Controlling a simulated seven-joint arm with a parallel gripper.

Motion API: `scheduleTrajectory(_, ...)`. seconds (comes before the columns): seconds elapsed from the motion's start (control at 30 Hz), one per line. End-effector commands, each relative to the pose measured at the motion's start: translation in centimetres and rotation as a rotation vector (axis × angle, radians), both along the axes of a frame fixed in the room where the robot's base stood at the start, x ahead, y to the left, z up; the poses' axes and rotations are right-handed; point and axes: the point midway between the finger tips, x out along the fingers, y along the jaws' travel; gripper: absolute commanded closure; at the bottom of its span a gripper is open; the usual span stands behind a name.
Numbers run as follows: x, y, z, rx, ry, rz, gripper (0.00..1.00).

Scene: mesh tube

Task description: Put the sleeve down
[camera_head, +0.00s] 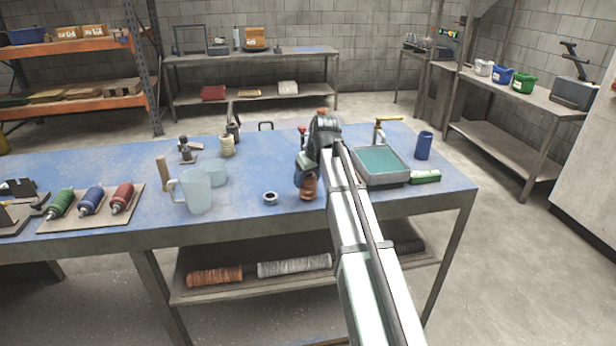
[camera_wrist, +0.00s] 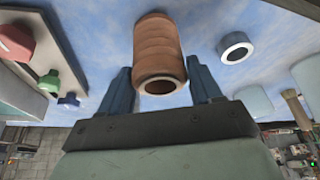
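The sleeve (camera_wrist: 158,45) is a ribbed orange-brown tube with an open end facing the wrist camera. It sits between the two blue fingers of my gripper (camera_wrist: 160,66), which are close against its sides. In the head view the sleeve (camera_head: 308,188) hangs under my gripper (camera_head: 305,178), upright over the front part of the blue table (camera_head: 240,222). I cannot tell whether its lower end touches the table top.
A metal ring (camera_head: 270,198) lies left of the sleeve, with a translucent jug (camera_head: 196,192) and a cup (camera_head: 215,172) beyond it. Table between ring and jug is bare.

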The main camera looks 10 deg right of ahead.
Motion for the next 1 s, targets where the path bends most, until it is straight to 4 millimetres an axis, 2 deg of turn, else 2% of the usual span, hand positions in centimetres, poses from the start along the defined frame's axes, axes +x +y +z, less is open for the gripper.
scheduleTrajectory(0.03,0.0,0.0,0.0,0.000,0.000,0.000,0.31)
scheduleTrajectory(0.2,0.0,0.0,0.0,0.000,0.000,0.000,0.15)
scheduleTrajectory(0.57,-0.1,0.0,0.5,0.000,0.000,0.000,0.15)
scheduleTrajectory(0.77,-1.0,-0.4,2.9,0.000,-0.001,0.000,0.15)
scheduleTrajectory(1.0,-2.5,-1.0,6.8,0.000,-0.002,0.000,0.15)
